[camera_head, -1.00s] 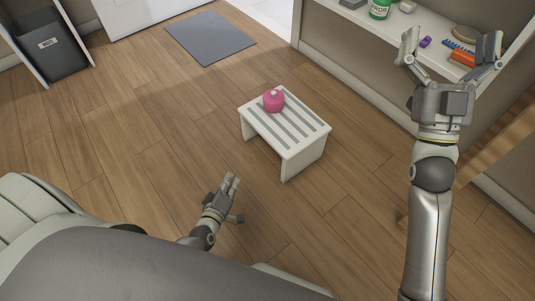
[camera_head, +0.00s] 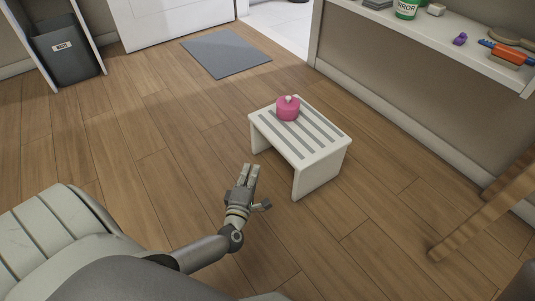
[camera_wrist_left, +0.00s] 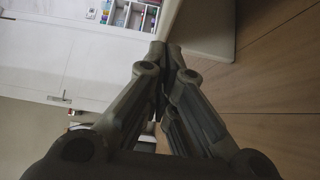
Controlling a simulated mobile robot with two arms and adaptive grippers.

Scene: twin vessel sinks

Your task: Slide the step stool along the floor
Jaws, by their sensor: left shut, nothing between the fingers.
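The step stool (camera_head: 322,158), white with grey stripes on its top, stands upright on the wooden floor in the middle of the head view. A round pink container (camera_head: 288,109) with a pale knob sits on its far left part. My left gripper (camera_head: 252,170) is shut and empty, low and just short of the stool's open near-left side. In the left wrist view the shut fingers (camera_wrist_left: 165,50) point at a pale panel (camera_wrist_left: 208,30), probably the stool's; I cannot tell whether they touch it. My right gripper is out of view.
A grey mat (camera_head: 226,53) lies beyond the stool, and a dark bin (camera_head: 65,50) stands far left. A shelf (camera_head: 450,40) with a green jar (camera_head: 406,8) and brushes runs along the right. A wooden piece (camera_head: 480,215) juts in at right. Floor around the stool is clear.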

